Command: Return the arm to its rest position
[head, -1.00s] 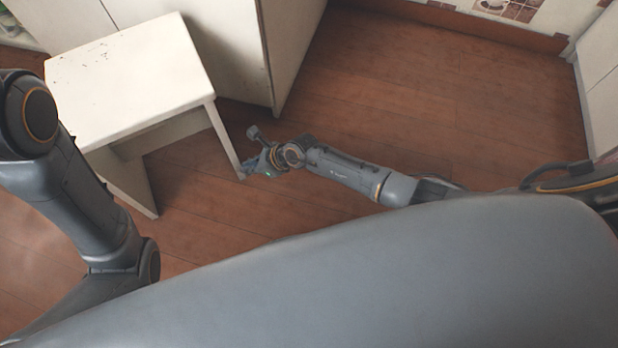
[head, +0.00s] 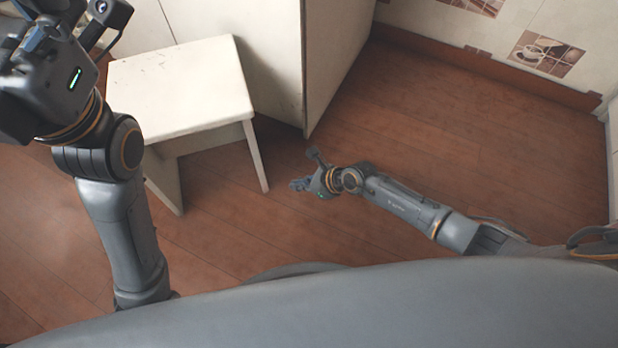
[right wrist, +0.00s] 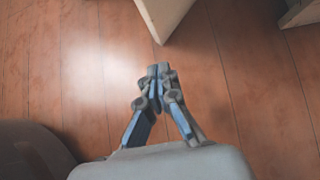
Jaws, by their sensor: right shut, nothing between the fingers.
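My right arm (head: 405,203) reaches in from the right, low over the wooden floor. My right gripper (head: 298,185) is shut and empty, just right of the white stool's near leg in the head view. In the right wrist view its fingers (right wrist: 158,72) meet at the tips with nothing between them. My left arm (head: 120,220) stands bent upward at the left. My left gripper (head: 42,35) is in the top left corner, partly cut off by the picture edge. Its fingertips do not show clearly.
The white stool (head: 180,85) stands between my arms, its top bare. A white cabinet (head: 235,45) is behind it, with a panel edge jutting toward the floor. The wooden floor (head: 450,130) at the right is clear up to the tiled wall (head: 490,25).

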